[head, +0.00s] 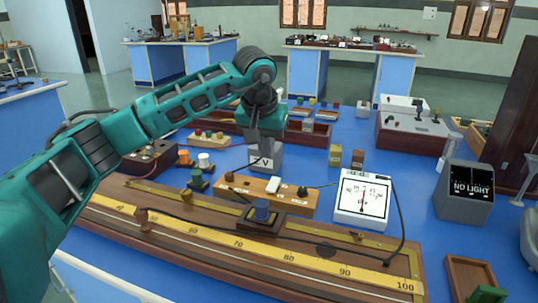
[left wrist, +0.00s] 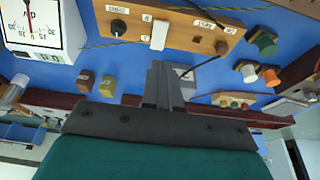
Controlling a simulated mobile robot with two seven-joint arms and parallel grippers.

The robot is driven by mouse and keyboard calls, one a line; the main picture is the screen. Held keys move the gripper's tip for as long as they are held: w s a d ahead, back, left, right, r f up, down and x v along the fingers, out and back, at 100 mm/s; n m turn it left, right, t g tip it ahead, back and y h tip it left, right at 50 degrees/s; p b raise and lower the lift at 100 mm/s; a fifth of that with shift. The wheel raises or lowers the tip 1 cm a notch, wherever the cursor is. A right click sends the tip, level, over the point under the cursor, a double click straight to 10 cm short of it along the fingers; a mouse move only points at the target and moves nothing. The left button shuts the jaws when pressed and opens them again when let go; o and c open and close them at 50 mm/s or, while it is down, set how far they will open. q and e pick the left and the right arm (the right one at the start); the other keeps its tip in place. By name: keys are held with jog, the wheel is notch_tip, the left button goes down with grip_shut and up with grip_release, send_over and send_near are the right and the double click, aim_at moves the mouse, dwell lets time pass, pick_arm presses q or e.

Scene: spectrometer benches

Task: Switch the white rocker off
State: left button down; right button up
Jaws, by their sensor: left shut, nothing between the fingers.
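The white rocker (head: 272,187) sits on a wooden strip board (head: 240,187) with a black knob at its right and a brown terminal at its left. In the left wrist view, which shows the bench turned around, the white rocker (left wrist: 159,33) stands out from the wooden board (left wrist: 184,32). My left gripper (head: 255,140) is shut and empty, pointing down behind the board, in front of the grey V meter. In the left wrist view its closed fingers (left wrist: 159,68) end just short of the rocker, apart from it in the picture. I cannot read the rocker's tilt.
A long wooden bridge with a yellow scale (head: 250,247) lies in front of the board. A white dial meter (head: 362,199) stands at its right, and a NO LIGHT box (head: 464,191) farther right. Small terminals (head: 204,160) stand at left. Dark wires cross the bench.

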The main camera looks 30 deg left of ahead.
pick_arm(q)
jog(key=v, duration=0.4)
jog(key=shift+s, duration=0.45)
